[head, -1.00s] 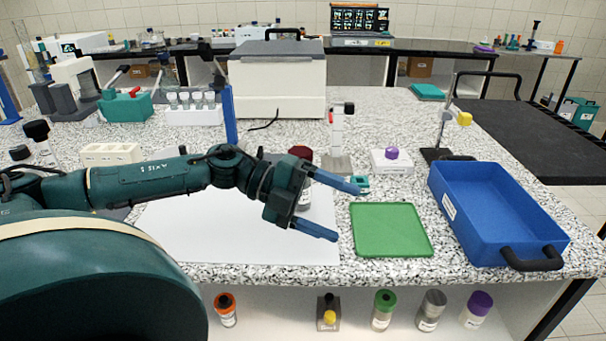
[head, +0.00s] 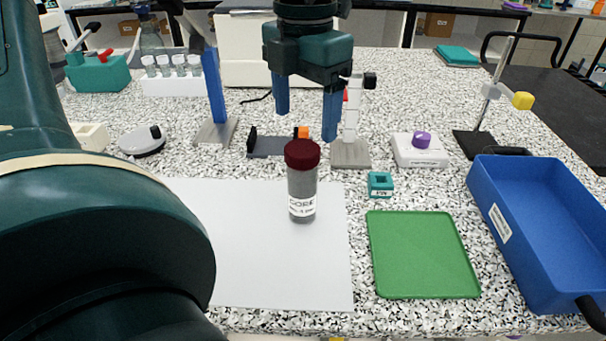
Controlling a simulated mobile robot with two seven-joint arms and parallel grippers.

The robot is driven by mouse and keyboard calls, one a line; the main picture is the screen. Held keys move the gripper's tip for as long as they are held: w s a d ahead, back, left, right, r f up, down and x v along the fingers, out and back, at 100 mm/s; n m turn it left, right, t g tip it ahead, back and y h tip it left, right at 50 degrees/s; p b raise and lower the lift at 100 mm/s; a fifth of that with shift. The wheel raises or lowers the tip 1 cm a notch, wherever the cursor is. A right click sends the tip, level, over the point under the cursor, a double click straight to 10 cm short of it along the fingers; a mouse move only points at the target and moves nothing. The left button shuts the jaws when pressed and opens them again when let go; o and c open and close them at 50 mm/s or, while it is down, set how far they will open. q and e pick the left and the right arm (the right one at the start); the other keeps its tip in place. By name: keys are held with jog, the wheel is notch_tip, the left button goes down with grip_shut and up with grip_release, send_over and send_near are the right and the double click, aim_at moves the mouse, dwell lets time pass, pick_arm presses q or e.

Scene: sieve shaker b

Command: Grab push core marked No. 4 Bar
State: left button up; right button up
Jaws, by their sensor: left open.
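A clear tube with a dark red cap and grey contents, the push core (head: 302,185), stands upright on the white sheet (head: 265,270). Its white label reads "CORE"; the smaller line below is too small to read. My left gripper (head: 306,128) points down with its blue fingers apart, open and empty. In the picture its fingertips are just above and behind the cap, one to each side. I cannot tell the exact gap in depth. My right gripper is not in view.
A green tray (head: 425,255) and a blue bin (head: 540,225) lie to the right. A small teal block (head: 380,184), a white device with a purple knob (head: 420,150) and stands (head: 350,153) are behind. My left arm hides the left side.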

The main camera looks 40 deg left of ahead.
aim_at(304, 150)
pick_arm(q)
notch_tip(304, 150, down, 6)
jog(key=shift+s+f, duration=0.1)
jog(key=shift+f, duration=0.1)
jog(key=shift+w+a+f+p, duration=0.1)
jog(key=shift+a+f+p, duration=0.05)
jog(key=shift+f, duration=1.2)
jog(key=shift+w+a+f+p, duration=0.1)
jog(key=shift+f+p, duration=0.05)
jog(key=shift+f, duration=1.15)
jog(key=shift+c, duration=0.4)
jog(key=c, duration=1.5)
grip_shut()
jog(key=shift+r, duration=0.1)
